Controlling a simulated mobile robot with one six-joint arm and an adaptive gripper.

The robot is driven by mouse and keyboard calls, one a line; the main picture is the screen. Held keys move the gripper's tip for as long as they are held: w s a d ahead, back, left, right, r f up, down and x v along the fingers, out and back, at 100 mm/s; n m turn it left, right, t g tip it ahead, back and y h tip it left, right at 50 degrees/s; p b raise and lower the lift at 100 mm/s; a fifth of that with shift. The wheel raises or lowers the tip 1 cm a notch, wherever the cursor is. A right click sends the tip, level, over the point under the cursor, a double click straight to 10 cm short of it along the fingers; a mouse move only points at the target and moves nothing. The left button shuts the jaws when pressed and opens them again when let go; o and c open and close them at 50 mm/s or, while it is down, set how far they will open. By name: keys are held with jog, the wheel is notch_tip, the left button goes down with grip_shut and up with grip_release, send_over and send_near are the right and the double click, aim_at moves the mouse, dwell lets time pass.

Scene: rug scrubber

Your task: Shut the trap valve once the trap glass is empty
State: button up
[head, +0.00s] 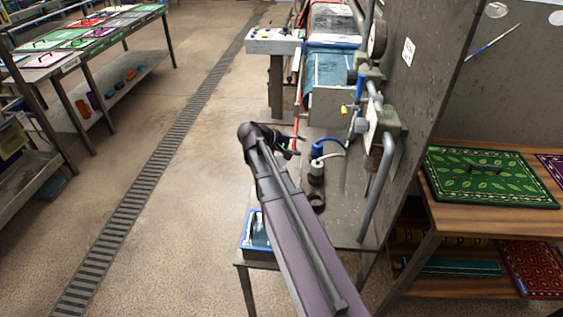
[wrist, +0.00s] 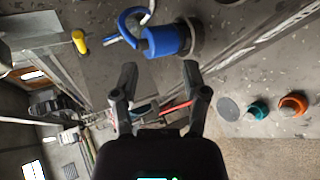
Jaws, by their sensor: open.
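A yellow handle (head: 345,109) hangs by the pipework and also shows in the wrist view (wrist: 79,41). I cannot tell which part is the trap valve. The trap glass and its contents are not clear.
Grey pipework (head: 386,160) runs along a tall panel right of my arm. A blue-rimmed tray (head: 247,238) sits low beside my arm. A green rug (head: 490,177) lies on a wooden shelf at right. In the wrist view, teal (wrist: 259,110) and orange (wrist: 293,104) knobs show at right.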

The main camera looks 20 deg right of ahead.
jog(key=s+a+f+y+p, duration=0.1)
jog(key=s+a+y+p, duration=0.3)
jog(key=a, duration=0.4)
jog(key=shift+s+a+f+t+y, duration=0.2)
jog(key=shift+s+f+t+y, duration=0.15)
jog(key=shift+y, duration=0.25)
jog(key=s+a+r+y+p, duration=0.1)
jog(key=s+a+y+p, duration=0.2)
jog(key=a, duration=0.4)
jog(key=s+a+r+m+y+p, duration=0.1)
jog(key=s+a+y+p, duration=0.2)
jog(key=a, duration=0.4)
jog(key=shift+s+a+r+y, duration=0.15)
jog(key=shift+s+r+y, duration=0.15)
jog(key=shift+s+y, duration=0.35)
jog(key=shift+s, duration=0.15)
dwell(0.6)
